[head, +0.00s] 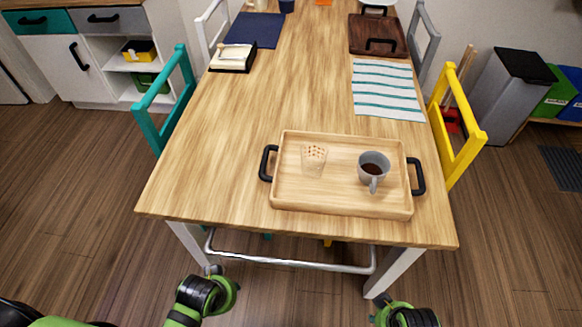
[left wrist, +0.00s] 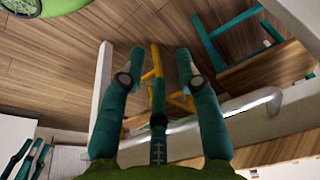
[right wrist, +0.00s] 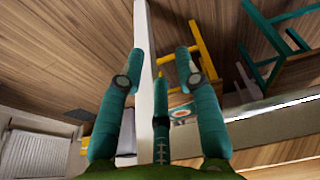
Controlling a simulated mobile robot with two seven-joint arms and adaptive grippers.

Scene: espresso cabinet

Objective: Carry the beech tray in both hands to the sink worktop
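The beech tray (head: 340,205) lies flat near the front end of the wooden table in the head view. Its black left handle (head: 267,163) and black right handle (head: 416,176) stand clear, with nothing gripping them. A clear glass with orange marks (head: 314,158) stands on the tray's left half, and a grey mug (head: 374,168) with dark liquid stands on its right half. My left gripper (left wrist: 158,55) and right gripper (right wrist: 160,53) are open and empty in their wrist views. Both arms are at the bottom of the head view, short of the table's front edge. I cannot identify the sink worktop.
Teal (head: 170,100) and yellow (head: 455,125) chairs flank the table (head: 245,110). A striped cloth (head: 388,90), a dark brown tray (head: 372,38) and a navy mat (head: 255,30) lie farther back. A grey bin (head: 512,90) stands at right.

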